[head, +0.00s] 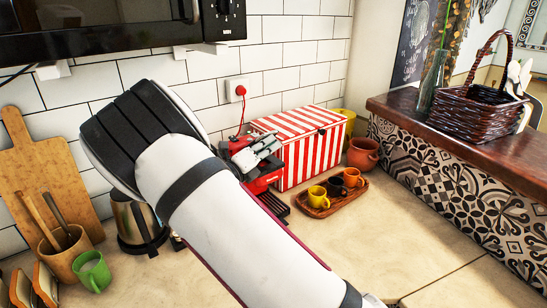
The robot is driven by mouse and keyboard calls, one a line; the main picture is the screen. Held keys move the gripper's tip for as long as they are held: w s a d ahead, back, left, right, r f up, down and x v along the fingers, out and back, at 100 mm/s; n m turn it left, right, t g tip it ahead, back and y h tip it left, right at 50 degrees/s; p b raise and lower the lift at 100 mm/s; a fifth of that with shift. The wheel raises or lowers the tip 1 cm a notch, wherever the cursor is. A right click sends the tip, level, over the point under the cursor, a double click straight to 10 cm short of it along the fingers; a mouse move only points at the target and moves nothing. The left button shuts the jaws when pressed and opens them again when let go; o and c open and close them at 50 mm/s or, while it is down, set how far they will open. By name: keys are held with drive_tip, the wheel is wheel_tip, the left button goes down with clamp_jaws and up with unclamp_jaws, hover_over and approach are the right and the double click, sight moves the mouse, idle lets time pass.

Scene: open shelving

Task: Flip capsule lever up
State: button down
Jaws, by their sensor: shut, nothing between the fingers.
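A red capsule coffee machine (264,183) stands on the counter near the back wall, left of a striped box. My white and black arm crosses in front and hides much of its left and lower part. My gripper (262,150) shows as small grey and dark parts at the machine's upper front, beyond my arm. It is shut and holds nothing. I cannot tell whether it touches the machine. The capsule lever cannot be told apart from the gripper here, so its position is unclear.
A wooden tray (308,206) with small cups sits right of the machine. The red-and-white striped box (312,145) is behind it. A steel kettle (128,222), green mug (94,272) and cutting board (45,170) are left. The counter at front right is clear.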

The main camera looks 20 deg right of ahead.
drive_tip(key=w+r+n, duration=0.2)
drive_tip(key=n, duration=0.1)
drive_tip(key=w+a+r+n+y, duration=0.1)
drive_tip(key=w+r+n, duration=0.1)
drive_tip(key=r, duration=0.1)
drive_tip(key=shift+w+a+r+n+b, duration=0.2)
drive_tip(key=shift+w+n+b, duration=0.1)
drive_tip(key=shift+n+b, duration=0.1)
drive_tip(key=shift+w+a+r+b, duration=0.25)
drive_tip(key=shift+w+r, duration=0.1)
drive_tip(key=shift+w, duration=0.3)
drive_tip(key=shift+w+a+r+b, duration=0.25)
drive_tip(key=shift+w+r, duration=0.1)
drive_tip(key=shift+w, duration=0.25)
drive_tip(key=shift+w+a+r+b, duration=0.25)
drive_tip(key=shift+w+b, duration=0.1)
drive_tip(key=shift+w, duration=0.35)
drive_tip(key=shift+w+a+r+b, duration=0.1)
drive_tip(key=shift+w+r+b, duration=0.2)
drive_tip(key=shift+w, duration=0.35)
